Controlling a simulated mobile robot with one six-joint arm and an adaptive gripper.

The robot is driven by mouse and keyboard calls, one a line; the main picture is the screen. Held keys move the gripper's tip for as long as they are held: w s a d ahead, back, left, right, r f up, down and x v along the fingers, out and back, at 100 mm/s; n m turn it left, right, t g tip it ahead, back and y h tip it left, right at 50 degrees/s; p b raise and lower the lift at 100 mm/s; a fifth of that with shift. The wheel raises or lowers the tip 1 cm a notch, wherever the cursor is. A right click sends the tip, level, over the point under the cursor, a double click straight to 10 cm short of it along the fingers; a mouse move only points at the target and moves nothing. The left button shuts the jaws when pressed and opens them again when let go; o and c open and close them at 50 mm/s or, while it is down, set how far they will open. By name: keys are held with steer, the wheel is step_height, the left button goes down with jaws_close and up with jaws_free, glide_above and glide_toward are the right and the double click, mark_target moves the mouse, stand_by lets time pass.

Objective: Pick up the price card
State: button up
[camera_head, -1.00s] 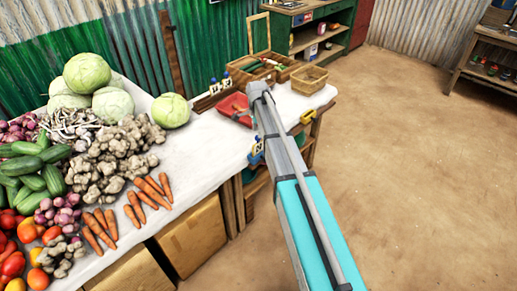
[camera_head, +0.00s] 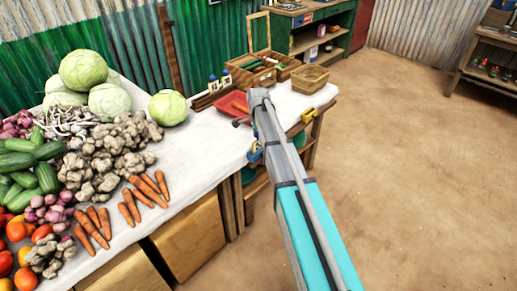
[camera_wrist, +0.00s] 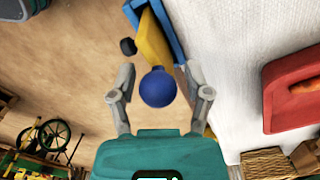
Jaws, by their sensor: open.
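The price card appears to be the small blue and yellow piece at the table's front edge, beside my arm in the head view (camera_head: 255,150). In the wrist view its yellow face (camera_wrist: 152,42) and blue edge (camera_wrist: 169,22) show past a round blue knob (camera_wrist: 157,88). My gripper (camera_wrist: 161,90) is open, with one finger on each side of the knob. I cannot tell whether either finger touches it. In the head view my arm hides most of the gripper.
A red tray (camera_wrist: 292,88) holding a carrot lies on the white tabletop (camera_head: 205,145). Piled vegetables, including cabbages (camera_head: 88,70), fill the table's left. A wicker basket (camera_head: 310,79) stands behind my arm, near a yellow object (camera_head: 309,115). The dirt floor (camera_head: 420,170) at right is open.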

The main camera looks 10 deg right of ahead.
steer(key=shift+f, duration=0.1)
steer(key=shift+c, duration=0.2)
stand_by(0.4)
jaws_close()
